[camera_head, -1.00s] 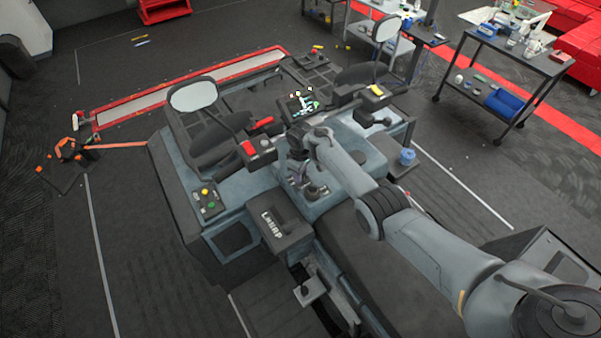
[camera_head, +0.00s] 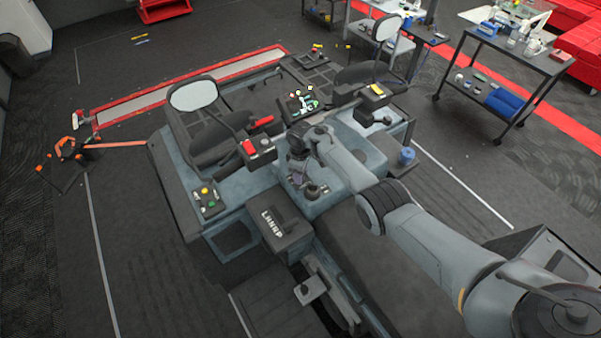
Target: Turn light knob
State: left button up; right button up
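My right arm comes in from the lower right and reaches over the console in the middle of the head view. My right gripper (camera_head: 297,178) points down at the console, and its fingers are small and dark, so I cannot tell open from shut. A round dark knob (camera_head: 312,191) stands on the console just right of and below the gripper. I cannot tell whether it is the light knob, or whether the gripper touches anything. A panel with yellow, green and red buttons (camera_head: 207,201) is at the left. My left gripper is not in view.
A box with a red top (camera_head: 256,151) and a red lever (camera_head: 262,122) stand left of the gripper. Two mirrors, one at the left (camera_head: 193,95), rise above the seats. Carts with tools stand at the back right.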

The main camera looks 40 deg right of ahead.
jog(key=shift+o, duration=0.9)
jog(key=shift+r, duration=0.15)
jog(key=shift+r, duration=0.35)
notch_tip(320, 180, up, 10)
jog(key=p, duration=0.2)
